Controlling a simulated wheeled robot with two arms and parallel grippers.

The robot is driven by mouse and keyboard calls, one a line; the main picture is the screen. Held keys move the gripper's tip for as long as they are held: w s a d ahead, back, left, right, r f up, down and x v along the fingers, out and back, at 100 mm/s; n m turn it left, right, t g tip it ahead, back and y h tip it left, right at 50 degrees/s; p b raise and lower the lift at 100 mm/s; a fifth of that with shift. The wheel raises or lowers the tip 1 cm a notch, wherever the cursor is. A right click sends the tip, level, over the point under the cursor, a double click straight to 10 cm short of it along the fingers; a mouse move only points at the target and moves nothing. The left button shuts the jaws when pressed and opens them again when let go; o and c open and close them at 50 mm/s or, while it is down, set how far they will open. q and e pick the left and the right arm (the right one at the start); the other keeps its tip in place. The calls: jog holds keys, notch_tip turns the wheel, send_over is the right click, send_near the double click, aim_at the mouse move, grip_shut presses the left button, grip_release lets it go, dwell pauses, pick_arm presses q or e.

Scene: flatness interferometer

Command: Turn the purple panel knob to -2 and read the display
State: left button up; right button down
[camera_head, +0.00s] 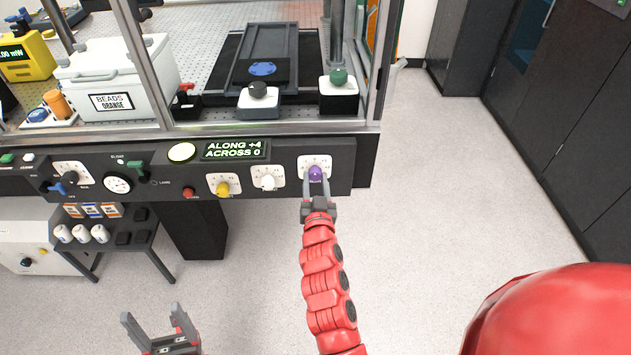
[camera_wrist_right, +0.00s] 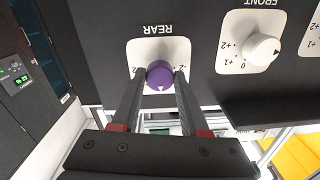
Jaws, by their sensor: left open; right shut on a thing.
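The purple knob (camera_head: 315,173) sits on a white dial plate at the right end of the black panel. In the right wrist view, which is upside down, the purple knob (camera_wrist_right: 159,76) has the label REAR and a white pointer mark toward the picture's bottom. A 2 shows at each side of it, partly covered by my fingers. My right gripper (camera_head: 316,181) is shut on this knob, one finger on each side. The display (camera_head: 235,149) reads ALONG +4, ACROSS 0. My left gripper (camera_head: 158,325) is open and empty, low in front of the panel.
A white knob (camera_head: 267,181) and a yellow knob (camera_head: 222,187) are left of the purple one. The white knob (camera_wrist_right: 262,49) is labelled FRONT. A lit round button (camera_head: 181,152) is beside the display. A small rack (camera_head: 120,238) stands lower left. Floor at right is clear.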

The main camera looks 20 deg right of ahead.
jog(key=shift+f, duration=0.1)
jog(key=n+b, duration=0.1)
jog(key=n, duration=0.3)
jog(key=shift+b, duration=0.4)
jog(key=n, duration=0.4)
jog(key=shift+b, duration=0.35)
jog(key=n, duration=0.9)
jog(key=shift+p, duration=0.4)
jog(key=shift+n, duration=0.4)
jog(key=shift+c, duration=2.1)
grip_release()
